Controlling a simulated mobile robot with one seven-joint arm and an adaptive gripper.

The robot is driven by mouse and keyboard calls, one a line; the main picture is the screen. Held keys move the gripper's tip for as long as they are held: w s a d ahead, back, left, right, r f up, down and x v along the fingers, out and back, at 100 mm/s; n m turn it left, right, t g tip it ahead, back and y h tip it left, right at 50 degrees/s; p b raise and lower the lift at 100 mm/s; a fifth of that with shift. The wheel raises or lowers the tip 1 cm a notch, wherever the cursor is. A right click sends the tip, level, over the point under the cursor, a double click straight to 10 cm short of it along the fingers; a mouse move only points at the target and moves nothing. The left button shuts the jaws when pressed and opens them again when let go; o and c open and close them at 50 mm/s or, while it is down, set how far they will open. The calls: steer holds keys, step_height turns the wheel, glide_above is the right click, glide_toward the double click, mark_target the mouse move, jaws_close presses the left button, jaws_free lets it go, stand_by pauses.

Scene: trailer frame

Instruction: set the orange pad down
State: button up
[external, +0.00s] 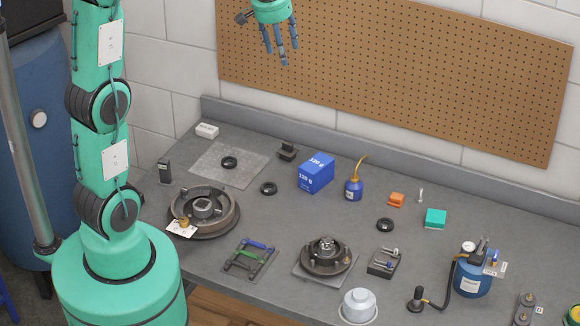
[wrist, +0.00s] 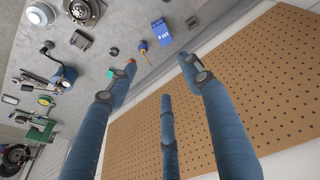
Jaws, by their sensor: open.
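A small orange block, which looks like the orange pad (external: 396,200), rests on the grey workbench right of the blue oil can. It also shows in the wrist view (wrist: 114,51), near a fingertip. My gripper (external: 280,50) is high above the back of the bench, in front of the pegboard. Its blue fingers are spread, and they hold nothing. In the wrist view the open fingers (wrist: 166,80) reach up from the bottom, with clear space between them.
A blue box (external: 315,173), the oil can (external: 354,188) and a teal block (external: 435,218) stand near the pad. A black ring (external: 385,225) lies in front of it. A blue canister (external: 472,275) stands at front right. The pegboard (external: 400,75) backs the bench.

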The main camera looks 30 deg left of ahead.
steer(key=s+a+t, duration=0.1)
steer(key=s+a, duration=0.4)
steer(key=s, duration=0.5)
steer(key=s+a+r, duration=0.1)
steer(key=s+a, duration=0.4)
steer(key=s, duration=0.6)
steer(key=s+a+t, duration=0.1)
steer(key=s+a, duration=0.4)
steer(key=s, duration=0.5)
steer(key=shift+s+r+t+y, duration=0.15)
steer(key=shift+s+t+y, duration=0.15)
steer(key=shift+s+y, duration=0.1)
step_height(320, 180, down, 12)
steer(key=b, duration=1.2)
